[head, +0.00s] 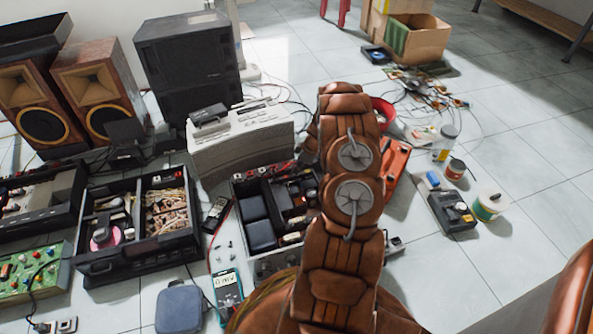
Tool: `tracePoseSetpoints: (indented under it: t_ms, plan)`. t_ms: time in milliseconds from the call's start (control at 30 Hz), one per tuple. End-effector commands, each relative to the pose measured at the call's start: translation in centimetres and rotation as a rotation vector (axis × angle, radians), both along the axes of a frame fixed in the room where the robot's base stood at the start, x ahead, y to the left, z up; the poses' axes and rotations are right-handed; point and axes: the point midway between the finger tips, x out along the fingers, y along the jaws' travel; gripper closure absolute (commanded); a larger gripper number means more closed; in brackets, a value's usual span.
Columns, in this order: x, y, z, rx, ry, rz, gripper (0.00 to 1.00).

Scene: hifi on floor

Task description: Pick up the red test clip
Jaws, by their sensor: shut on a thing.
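My brown arm (345,215) rises through the middle of the head view and reaches over the open equipment case (262,262). My gripper is not visible; the arm hides whatever is at its far end. I cannot make out the red test clip for certain. Small red bits (283,170) show along the back edge of the case, left of the arm, but they are too small to identify.
A multimeter (228,291) and a blue-grey pouch (180,308) lie in front. Open component boxes (135,225) are at left, speakers (98,90) behind. A black device (452,212) and a spool (490,205) stand at right. Tiled floor is clear at far right.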

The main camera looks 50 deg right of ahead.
Motion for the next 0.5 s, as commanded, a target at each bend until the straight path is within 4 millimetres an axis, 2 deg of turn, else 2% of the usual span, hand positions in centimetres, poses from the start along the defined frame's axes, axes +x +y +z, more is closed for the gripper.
tracePoseSetpoints:
  t_ms: [267,500]
  plan:
    - [0.0,0.0,0.7,-0.001,0.000,0.000,1.00]
    - [0.1,0.0,4.5,-0.002,-0.002,0.001,1.00]
